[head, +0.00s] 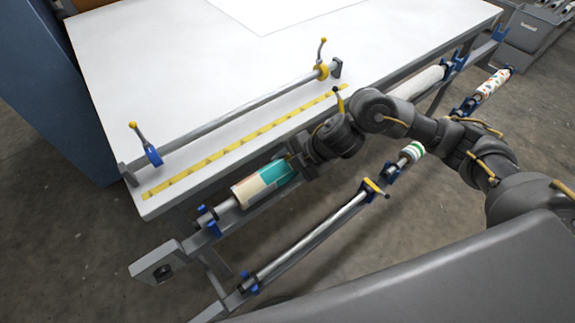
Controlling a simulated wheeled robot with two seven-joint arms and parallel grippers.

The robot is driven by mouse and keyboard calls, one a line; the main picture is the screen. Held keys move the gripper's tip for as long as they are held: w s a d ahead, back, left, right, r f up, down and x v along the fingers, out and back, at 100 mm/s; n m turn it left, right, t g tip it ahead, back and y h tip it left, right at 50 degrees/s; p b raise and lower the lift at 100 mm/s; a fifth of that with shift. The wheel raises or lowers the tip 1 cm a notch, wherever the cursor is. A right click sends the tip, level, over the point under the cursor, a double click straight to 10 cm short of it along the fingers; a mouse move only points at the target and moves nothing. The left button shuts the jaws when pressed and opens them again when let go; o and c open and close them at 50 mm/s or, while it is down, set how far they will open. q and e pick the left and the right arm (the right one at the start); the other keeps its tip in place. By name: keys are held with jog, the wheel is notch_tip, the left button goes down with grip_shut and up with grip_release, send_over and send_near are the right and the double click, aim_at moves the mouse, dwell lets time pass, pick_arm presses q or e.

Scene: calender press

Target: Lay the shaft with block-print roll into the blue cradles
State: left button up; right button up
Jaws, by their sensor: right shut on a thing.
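The shaft with block-print roll (252,190), with tan, cream and teal blocks, lies along the front of the white table, below its edge. My right gripper (298,167) is at the teal right end of the roll, shut on the shaft; my wrist hides the fingers and that end. The shaft's left end is at a blue cradle (213,226) on the grey rail; I cannot tell whether it is seated. Another blue cradle (448,66) stands farther right along the table front, by a white roll. My left gripper is not in view.
On the white table (180,70) a bare rod (245,104) lies behind a yellow strip. A patterned roll (492,84) is at the right. A blue panel (50,90) stands at the left.

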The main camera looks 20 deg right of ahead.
jog(key=shift+f+b, duration=0.3)
jog(key=shift+f, duration=0.1)
jog(key=o, duration=1.4)
jog(key=shift+c, duration=0.2)
jog(key=v, duration=1)
jog(key=shift+s+d+r, duration=0.2)
jog(key=shift+r, duration=0.1)
